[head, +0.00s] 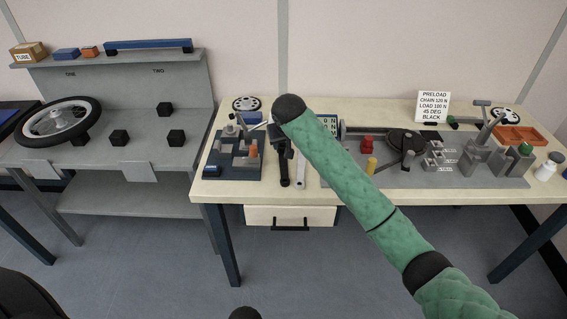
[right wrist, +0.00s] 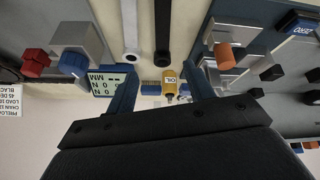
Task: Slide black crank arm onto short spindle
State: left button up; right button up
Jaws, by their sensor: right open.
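The black crank arm (head: 284,172) lies on the table beside a silver-white one, pointing toward the front edge; its upper end is hidden behind my right gripper (head: 280,143). In the right wrist view the black crank arm (right wrist: 162,28) shows as a dark bar with a round end, beyond the fingertips and apart from them. My right gripper (right wrist: 160,75) is open, with nothing held between its blue fingers. I cannot tell which part is the short spindle; a dark chainring assembly (head: 405,142) stands on the grey board at the right. My left gripper is not in view.
A silver-white crank arm (head: 300,172) lies close beside the black one. A dark tool board (head: 222,172) with blocks is on the left. An OIL bottle (right wrist: 169,82) shows between the fingers.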

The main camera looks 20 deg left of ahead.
jog(key=m, duration=0.2)
send_near(284, 165)
jog(key=shift+w+a+r+g+h, duration=0.1)
jog(key=shift+w+r+g+h, duration=0.25)
jog(key=shift+w+r, duration=0.25)
jog(key=shift+f+m, duration=0.3)
jog(key=shift+f, duration=0.15)
jog(key=shift+g+p+x, duration=0.25)
jog(key=shift+p+x, duration=0.15)
jog(key=shift+x, duration=0.85)
jog(key=x, duration=0.1)
jog(key=p+x, duration=0.1)
jog(key=x, duration=0.1)
jog(key=p+x, duration=0.1)
jog(key=x, duration=0.1)
jog(key=shift+s+a+f, duration=0.2)
jog(key=shift+s+f, duration=0.05)
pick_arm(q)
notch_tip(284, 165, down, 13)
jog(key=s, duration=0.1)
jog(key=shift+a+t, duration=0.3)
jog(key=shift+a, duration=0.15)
pick_arm(e)
grip_shut()
